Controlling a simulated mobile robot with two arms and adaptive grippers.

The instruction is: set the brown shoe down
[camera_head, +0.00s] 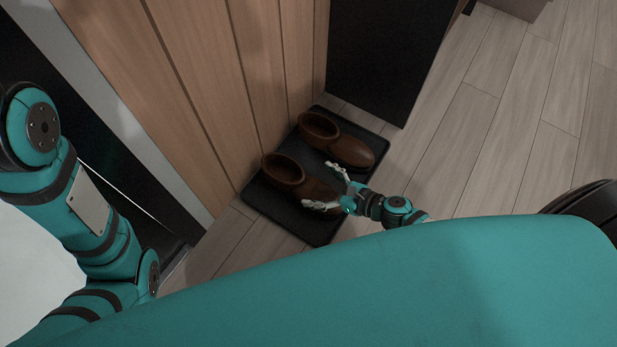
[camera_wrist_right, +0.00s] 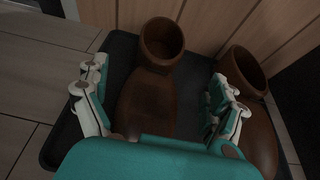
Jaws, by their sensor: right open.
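Two brown shoes stand upright side by side on a black mat (camera_head: 284,215) against the wooden wall. The nearer brown shoe (camera_head: 284,170) is between the open fingers of my right gripper (camera_head: 332,187). In the right wrist view this shoe (camera_wrist_right: 147,100) stands on the mat, with a visible gap to the fingers on each side of my right gripper (camera_wrist_right: 160,108). The other brown shoe (camera_head: 350,147) is farther along the mat; in the right wrist view it (camera_wrist_right: 262,120) is at the right, partly behind a finger. My left arm shows at the left, but its gripper is out of view.
The wooden wall (camera_head: 215,90) rises directly behind the mat. A dark panel (camera_head: 385,55) stands past the mat's far end. The plank floor (camera_head: 500,130) to the right is clear.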

